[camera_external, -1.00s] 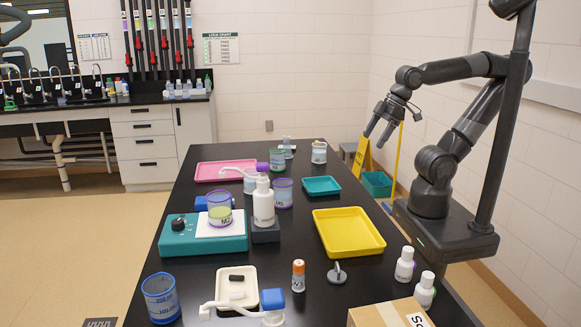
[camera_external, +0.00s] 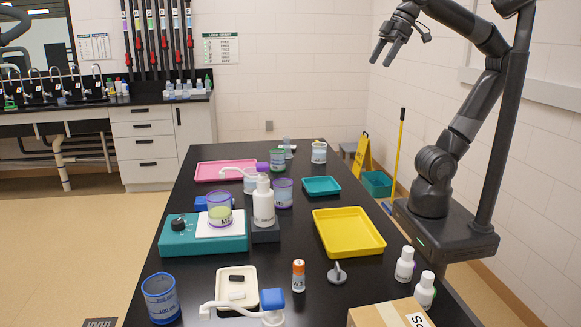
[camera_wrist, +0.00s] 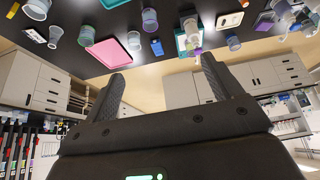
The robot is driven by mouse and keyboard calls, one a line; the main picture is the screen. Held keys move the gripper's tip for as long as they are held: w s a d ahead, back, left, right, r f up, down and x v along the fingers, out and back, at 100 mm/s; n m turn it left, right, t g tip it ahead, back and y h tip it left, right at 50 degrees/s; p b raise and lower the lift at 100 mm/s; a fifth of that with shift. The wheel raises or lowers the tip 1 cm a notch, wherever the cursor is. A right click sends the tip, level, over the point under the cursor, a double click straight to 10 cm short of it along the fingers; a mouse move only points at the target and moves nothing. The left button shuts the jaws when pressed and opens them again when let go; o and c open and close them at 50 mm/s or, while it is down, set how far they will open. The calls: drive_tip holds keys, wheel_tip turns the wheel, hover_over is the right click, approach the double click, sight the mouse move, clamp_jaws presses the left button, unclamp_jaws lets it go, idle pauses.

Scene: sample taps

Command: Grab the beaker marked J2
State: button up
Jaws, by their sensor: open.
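Several beakers stand on the black table. I cannot read J2 on any of them. A blue beaker (camera_external: 161,300) stands at the front left, showing volume marks. My gripper (camera_external: 382,57) is open and empty, high above the table's far right side. Its fingers also show in the wrist view (camera_wrist: 160,80).
A white pump bottle (camera_external: 263,202) stands beside the teal stirrer (camera_external: 176,240). A yellow tray (camera_external: 348,232), a teal tray (camera_external: 321,186) and a pink tray (camera_external: 208,172) lie on the table. White bottles (camera_external: 404,265) and a cardboard box (camera_external: 375,315) occupy the front right.

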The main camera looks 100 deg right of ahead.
wheel_tip(320, 180, up, 2)
drive_tip(key=m+g+h, duration=0.2)
drive_tip(key=m+h, duration=0.1)
drive_tip(key=m, duration=0.5)
hover_over(318, 152)
drive_tip(key=s+d, duration=0.1)
drive_tip(key=s, duration=0.4)
wheel_tip(318, 152, down, 37)
drive_tip(key=x, duration=0.6)
drive_tip(key=shift+w, duration=0.1)
drive_tip(key=shift+w+x, duration=0.2)
drive_tip(key=shift+x, duration=2.65)
drive_tip(key=shift+a, duration=0.25)
